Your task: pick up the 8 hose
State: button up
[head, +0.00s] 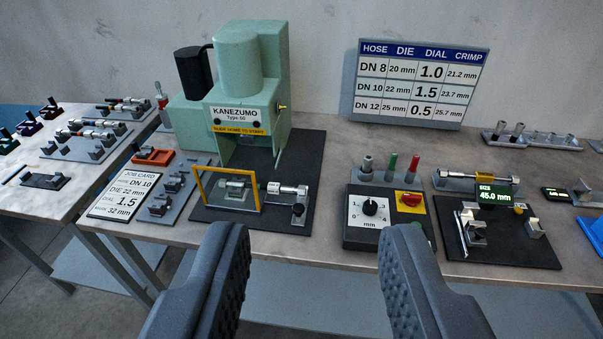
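My gripper (315,240) is open and empty, its two dark fingers apart in front of the bench's front edge. Several short dark pieces with metal ends, possibly hoses, lie in grey holders on the left table; one group is in a rear holder (127,106) and another in a holder in front of it (92,134). I cannot read any size mark on them, so I cannot tell which is the 8 hose. My gripper is well to the right of them and nearer the camera.
A green press (240,90) stands on the main bench (310,200), with a yellow guard frame (228,172) in front. A job card (123,194) reads DN 10. A dial box (375,215), a measuring stand (490,225) and a wall chart (420,84) are to the right.

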aim_at(273, 187)
jog(key=z, duration=0.1)
jog(key=i, duration=1.55)
jog(key=u, duration=0.45)
